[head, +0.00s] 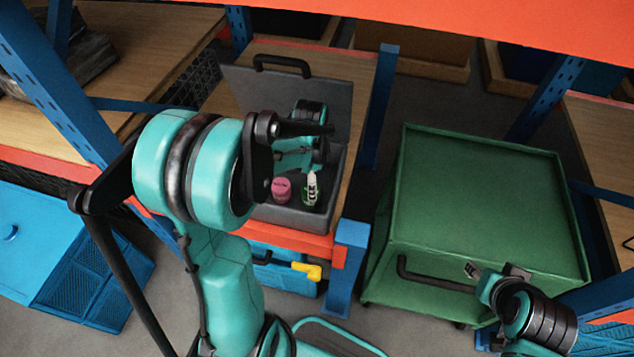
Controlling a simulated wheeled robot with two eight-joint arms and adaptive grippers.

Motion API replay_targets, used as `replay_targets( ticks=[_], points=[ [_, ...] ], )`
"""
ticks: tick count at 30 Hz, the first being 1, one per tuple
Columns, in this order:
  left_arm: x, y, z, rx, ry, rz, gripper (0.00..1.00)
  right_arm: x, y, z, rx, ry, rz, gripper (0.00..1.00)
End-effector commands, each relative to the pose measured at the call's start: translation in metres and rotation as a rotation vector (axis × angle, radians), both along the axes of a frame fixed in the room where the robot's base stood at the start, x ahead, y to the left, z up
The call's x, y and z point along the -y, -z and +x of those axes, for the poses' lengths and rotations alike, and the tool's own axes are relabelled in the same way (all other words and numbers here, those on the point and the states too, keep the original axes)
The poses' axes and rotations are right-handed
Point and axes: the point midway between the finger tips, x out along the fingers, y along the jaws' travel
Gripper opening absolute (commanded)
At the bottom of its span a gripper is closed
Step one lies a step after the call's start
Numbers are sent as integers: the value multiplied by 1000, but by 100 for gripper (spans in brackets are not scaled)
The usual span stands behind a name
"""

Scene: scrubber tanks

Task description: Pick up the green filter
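A small green filter (309,196) with a pale label or top stands in an open dark grey case (262,213) on the shelf unit. A pink cylinder (281,189) stands just left of it. My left arm reaches across the case, and its gripper (317,168) is just above the filter. Its fingers are small and partly hidden by my own wrist, so I cannot tell whether they are open or touching the filter. My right gripper (474,269) is at the lower right, by the green cart's front edge; its fingers are too small to read.
The case's raised lid (240,85) with a black handle stands behind my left wrist. A green cart (485,190) with a black handle stands to the right. Blue posts (384,100) and an orange beam (450,22) frame the shelves. A blue crate (70,255) is at the left.

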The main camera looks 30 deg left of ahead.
Motion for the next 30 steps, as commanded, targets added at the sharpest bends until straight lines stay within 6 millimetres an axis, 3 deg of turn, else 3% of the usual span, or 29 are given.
replay_targets(
  ticks=[11, 19, 27, 30],
  points=[
    [-3, 38, 2, -13, 26, -3, 74, 0, 13, 0, 0, 0, 0, 40],
    [-4, 78, 4, -12, 26, -3, 74, 0, 33, 0, 0, 0, 0, 40],
    [-4, 81, 4, -12, 25, -3, 74, 0, 33, 0, 0, 0, 0, 40],
    [-4, 81, 4, -12, 25, -3, 50, 0, 33, 0, 0, 0, 0, 40]
  ],
)
